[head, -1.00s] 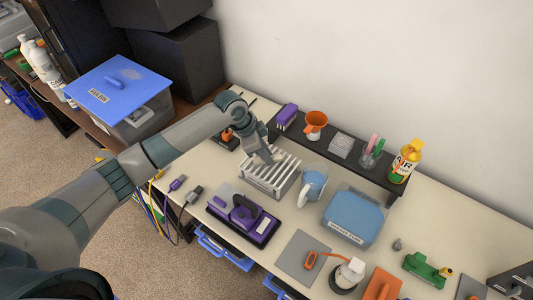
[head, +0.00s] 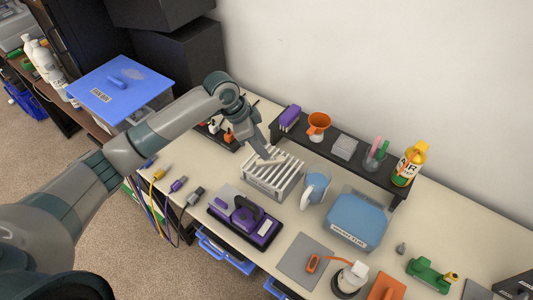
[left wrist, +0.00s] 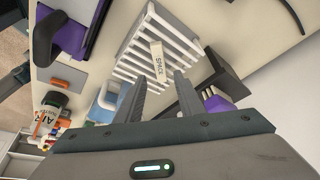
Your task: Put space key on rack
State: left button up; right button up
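The space key (left wrist: 158,62) is a pale, long keycap marked SPACE. In the left wrist view it lies across the slats of the white rack (left wrist: 137,60), just beyond my fingertips. In the head view the rack (head: 258,184) stands on the table left of the mug, with the pale key (head: 271,161) at its top under my left gripper (head: 265,153). In the left wrist view my left gripper (left wrist: 159,82) is open, its two fingers apart with nothing gripped between them. My right gripper is not in view.
A dark raised shelf (head: 335,152) with small items runs behind the rack. A blue case (head: 357,216) is further right. Cables hang at the front-left edge.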

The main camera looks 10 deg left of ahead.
pick_arm(q)
jog(key=b+v, duration=0.1)
jog(key=v, duration=0.5)
dwell(0.4)
dwell(0.4)
